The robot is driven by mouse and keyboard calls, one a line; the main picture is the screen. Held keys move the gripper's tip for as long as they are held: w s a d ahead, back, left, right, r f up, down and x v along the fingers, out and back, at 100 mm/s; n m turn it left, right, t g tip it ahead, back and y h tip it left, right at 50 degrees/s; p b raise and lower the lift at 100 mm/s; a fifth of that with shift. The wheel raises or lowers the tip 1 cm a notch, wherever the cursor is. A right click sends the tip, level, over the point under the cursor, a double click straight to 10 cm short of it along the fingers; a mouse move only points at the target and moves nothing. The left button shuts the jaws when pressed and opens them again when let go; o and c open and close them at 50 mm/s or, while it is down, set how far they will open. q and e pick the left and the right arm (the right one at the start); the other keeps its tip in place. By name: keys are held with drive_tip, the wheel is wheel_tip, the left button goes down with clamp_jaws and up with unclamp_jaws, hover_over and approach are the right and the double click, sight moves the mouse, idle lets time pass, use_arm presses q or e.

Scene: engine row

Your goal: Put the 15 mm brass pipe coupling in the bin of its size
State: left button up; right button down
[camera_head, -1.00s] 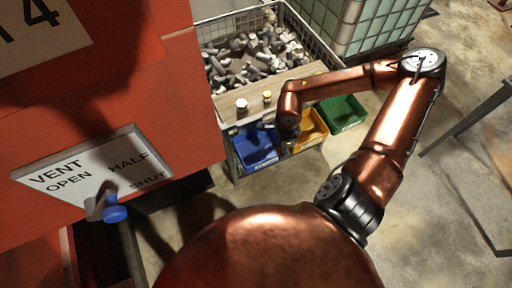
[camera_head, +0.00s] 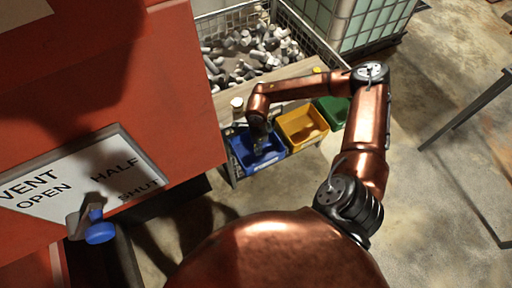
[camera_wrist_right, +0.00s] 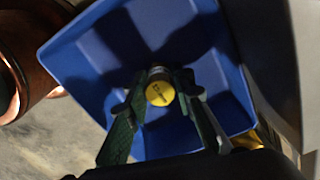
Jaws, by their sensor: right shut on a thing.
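The brass coupling (camera_wrist_right: 159,92) shows its round yellow end face, with small dark print that I cannot read for certain. My right gripper (camera_wrist_right: 160,98) is shut on it, one finger on each side. Both are over the blue bin (camera_wrist_right: 95,60), whose floor and walls surround them in the wrist view. In the head view my right gripper (camera_head: 261,146) reaches down at the blue bin (camera_head: 243,152); the coupling is hidden there. How far it is above the bin floor I cannot tell. My left gripper is not in view.
A yellow bin (camera_head: 302,140) and a green bin (camera_head: 341,108) stand right of the blue one. Behind them a wooden board (camera_head: 285,90) carries a pale-topped fitting (camera_head: 237,103). A wire crate (camera_head: 295,40) holds many grey fittings. A red cabinet (camera_head: 150,70) stands at left.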

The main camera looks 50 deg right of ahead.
drive_tip(key=shift+f, duration=0.35)
drive_tip(key=shift+r, duration=0.15)
drive_tip(key=c, duration=2.1)
unclamp_jaws()
drive_tip(key=shift+f, duration=0.2)
drive_tip(key=o, duration=0.4)
drive_tip(key=shift+o, duration=0.2)
wheel_tip(320, 180, up, 12)
drive_tip(key=p, duration=0.3)
drive_tip(key=shift+r, duration=0.2)
